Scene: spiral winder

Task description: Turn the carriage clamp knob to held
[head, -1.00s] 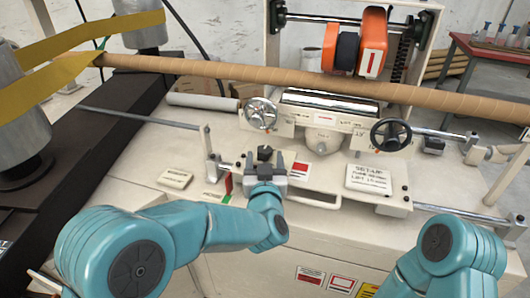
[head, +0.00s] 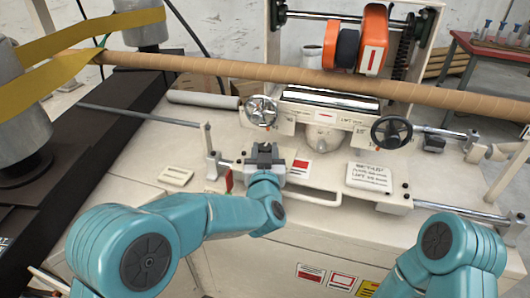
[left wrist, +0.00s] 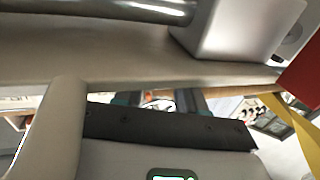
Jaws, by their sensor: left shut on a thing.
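The carriage (head: 325,140) is the off-white unit with a shiny roller on top, in the middle of the head view. A small dark clamp knob (head: 265,148) stands at its front left. My left gripper (head: 265,157) is at this knob, with its grey fingers closed on either side of it. The fingers and my wrist hide the knob's lower part and any marking under it, so I cannot tell its setting. The left wrist view is filled by pale surfaces and a dark bar close up, and the knob does not show clearly there. My right gripper is out of view.
Two handwheels, one silver (head: 261,111) and one black (head: 391,132), flank the carriage. A long brown tube (head: 300,79) crosses behind it. A sign plate (head: 369,177) lies to the right of my left gripper, and a red tag (head: 229,181) stands to its left.

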